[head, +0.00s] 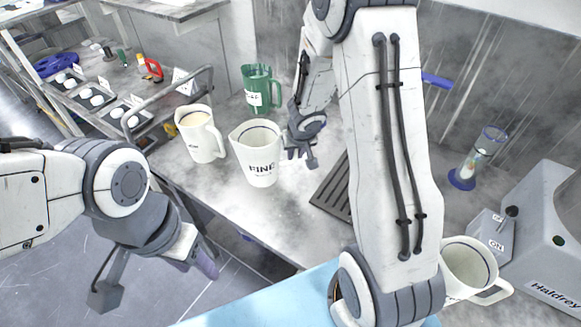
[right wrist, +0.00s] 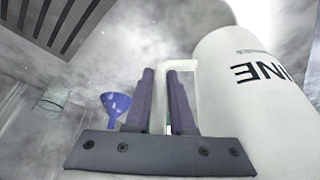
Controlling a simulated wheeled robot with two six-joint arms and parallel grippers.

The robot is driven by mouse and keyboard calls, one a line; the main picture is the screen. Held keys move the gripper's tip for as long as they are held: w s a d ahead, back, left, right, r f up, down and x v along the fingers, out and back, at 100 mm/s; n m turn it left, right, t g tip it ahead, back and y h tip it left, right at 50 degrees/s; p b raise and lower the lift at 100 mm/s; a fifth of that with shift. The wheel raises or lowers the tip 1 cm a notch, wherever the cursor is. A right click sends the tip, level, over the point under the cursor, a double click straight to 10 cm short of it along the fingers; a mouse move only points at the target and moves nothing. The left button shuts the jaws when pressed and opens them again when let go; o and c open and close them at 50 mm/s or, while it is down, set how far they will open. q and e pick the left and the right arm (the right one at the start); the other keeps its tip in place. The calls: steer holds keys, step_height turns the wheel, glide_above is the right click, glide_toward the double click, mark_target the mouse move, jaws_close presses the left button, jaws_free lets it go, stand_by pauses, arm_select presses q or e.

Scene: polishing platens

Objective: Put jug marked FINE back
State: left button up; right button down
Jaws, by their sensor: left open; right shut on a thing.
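The white jug marked FINE (head: 258,158) is upright over the left part of the grey bench, near its front edge. Its lettering also shows in the right wrist view (right wrist: 262,75), where the jug fills the right side. My right gripper (head: 300,152) is at the jug's right side, shut on its handle; in the right wrist view the purple fingers (right wrist: 170,100) close around the handle. I cannot tell whether the jug's base touches the bench. My left gripper (head: 155,275) is open and empty, low at the left in front of the bench.
Another white jug (head: 201,138) stands just left of the FINE jug, and a green jug (head: 260,92) stands behind. A dark slotted drain (head: 332,192) lies to the right. A third white jug (head: 468,268) and a grey machine (head: 545,235) are at the right.

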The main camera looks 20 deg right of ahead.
steer(key=shift+w+a+f, duration=0.25)
steer(key=shift+w+a, duration=0.05)
steer(key=shift+a, duration=0.05)
step_height(320, 180, down, 4)
steer(key=b, duration=0.3)
steer(key=shift+w+b, duration=0.1)
steer(key=shift+b, duration=0.3)
steer(key=shift+f, duration=0.1)
steer(key=shift+f, duration=0.15)
steer(key=c, duration=0.8)
jaws_free()
steer(key=shift+o, duration=0.2)
